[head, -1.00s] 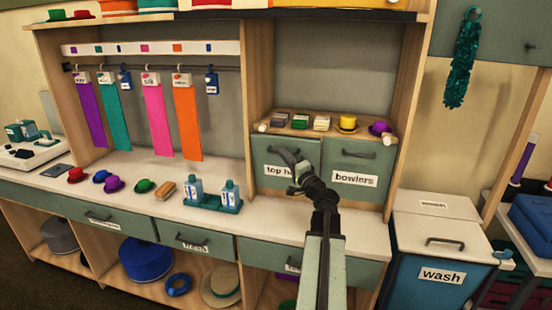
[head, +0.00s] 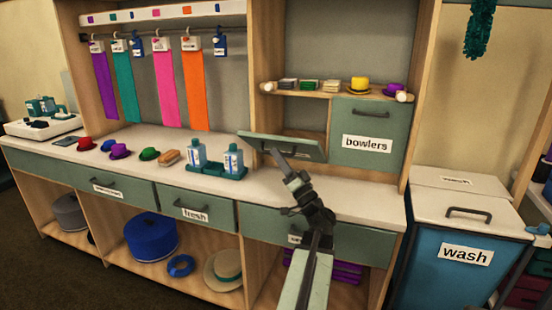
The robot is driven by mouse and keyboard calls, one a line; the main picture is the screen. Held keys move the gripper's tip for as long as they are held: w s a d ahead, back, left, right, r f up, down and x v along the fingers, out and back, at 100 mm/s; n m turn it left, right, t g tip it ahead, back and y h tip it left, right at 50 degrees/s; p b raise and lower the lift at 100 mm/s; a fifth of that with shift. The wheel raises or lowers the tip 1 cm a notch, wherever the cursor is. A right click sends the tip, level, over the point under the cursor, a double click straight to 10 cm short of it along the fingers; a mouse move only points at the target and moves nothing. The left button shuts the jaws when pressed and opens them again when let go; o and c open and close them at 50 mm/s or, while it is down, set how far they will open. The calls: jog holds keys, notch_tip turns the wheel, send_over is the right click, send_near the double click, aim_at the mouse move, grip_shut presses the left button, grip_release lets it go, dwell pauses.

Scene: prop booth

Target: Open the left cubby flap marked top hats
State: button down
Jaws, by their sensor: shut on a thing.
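The left cubby flap (head: 252,143) is swung outward and down, tilted toward me over the counter. Its top hats label is not visible now. The cubby interior (head: 292,112) shows above it as a grey opening. My gripper (head: 276,154) is at the flap's front, shut on the flap's dark handle; the jaws partly hide the grip. The right cubby flap marked bowlers (head: 368,120) is closed, upright, with its own dark handle.
A blue bottle tray (head: 215,171) stands left on the counter. Closed drawers lie below; a blue wash bin (head: 440,270) stands right. The counter's front edge runs under my arm.

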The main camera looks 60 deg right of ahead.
jog(key=shift+a+f+y, duration=0.2)
jog(key=shift+f+y, duration=0.1)
jog(key=shift+f, duration=0.1)
jog(key=shift+s+d, duration=0.1)
jog(key=shift+s, duration=0.1)
jog(key=c, duration=1.5)
grip_release()
jog(key=shift+s, duration=0.15)
jog(key=shift+f+b, duration=0.1)
jog(key=shift+b, duration=0.2)
